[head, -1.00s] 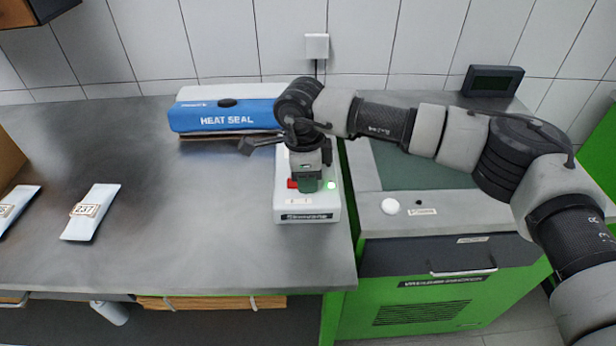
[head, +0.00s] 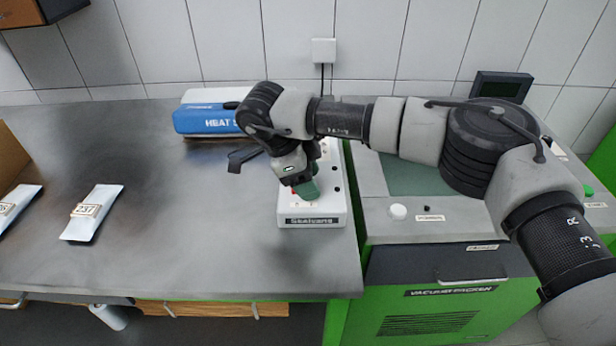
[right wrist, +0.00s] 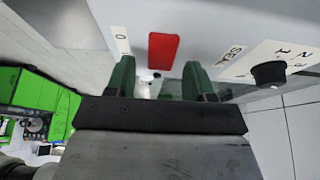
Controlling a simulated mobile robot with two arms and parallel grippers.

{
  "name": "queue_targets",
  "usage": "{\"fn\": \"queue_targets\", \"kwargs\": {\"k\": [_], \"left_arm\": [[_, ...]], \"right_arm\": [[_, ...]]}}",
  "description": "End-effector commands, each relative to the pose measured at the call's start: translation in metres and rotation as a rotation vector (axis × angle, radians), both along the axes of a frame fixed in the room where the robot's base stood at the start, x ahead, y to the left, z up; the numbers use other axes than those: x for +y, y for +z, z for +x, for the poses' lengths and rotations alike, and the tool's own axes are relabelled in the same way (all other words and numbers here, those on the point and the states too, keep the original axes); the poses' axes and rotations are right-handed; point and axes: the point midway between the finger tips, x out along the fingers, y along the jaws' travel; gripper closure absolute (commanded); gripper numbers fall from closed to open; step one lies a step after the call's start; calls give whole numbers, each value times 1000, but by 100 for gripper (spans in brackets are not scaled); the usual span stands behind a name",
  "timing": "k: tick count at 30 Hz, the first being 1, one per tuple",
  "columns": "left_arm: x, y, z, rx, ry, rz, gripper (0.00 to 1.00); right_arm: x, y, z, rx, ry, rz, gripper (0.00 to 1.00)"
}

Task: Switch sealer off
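The sealer (head: 336,207) is a white unit with a blue "HEAT SEAL" arm (head: 203,121), partly hidden by my right arm. Its red rocker switch (right wrist: 163,51) shows in the right wrist view, beside a white label marked 0 (right wrist: 121,40). In the head view the switch is mostly covered by my gripper. A dark dot (head: 337,188) shows on the panel to the right of the gripper. My right gripper (right wrist: 160,68) is tilted, with its green fingertips apart and empty close to the switch; contact cannot be told. My left gripper is not in view.
A black dial (right wrist: 268,73) sits near a "SEAL" label on the panel. The green vacuum packer (head: 440,296) stands to the right. A white pouch (head: 91,213) lies on the grey table (head: 200,255), whose middle is clear.

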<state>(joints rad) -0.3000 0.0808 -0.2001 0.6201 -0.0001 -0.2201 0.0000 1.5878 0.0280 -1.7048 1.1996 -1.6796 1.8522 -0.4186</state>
Motion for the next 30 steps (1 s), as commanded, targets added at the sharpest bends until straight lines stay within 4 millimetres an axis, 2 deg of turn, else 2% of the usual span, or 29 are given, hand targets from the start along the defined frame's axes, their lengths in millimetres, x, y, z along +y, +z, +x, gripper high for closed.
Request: {"fn": "queue_targets", "kwargs": {"k": [5,8,21,30], "left_arm": [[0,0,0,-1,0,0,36],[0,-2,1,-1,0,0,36],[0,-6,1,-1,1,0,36],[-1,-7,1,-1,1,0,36]], "right_arm": [[1,3,0,-1,0,1,47],[6,13,0,-4,2,1,47],[40,86,0,-2,0,1,47],[46,98,0,0,0,0,47]]}}
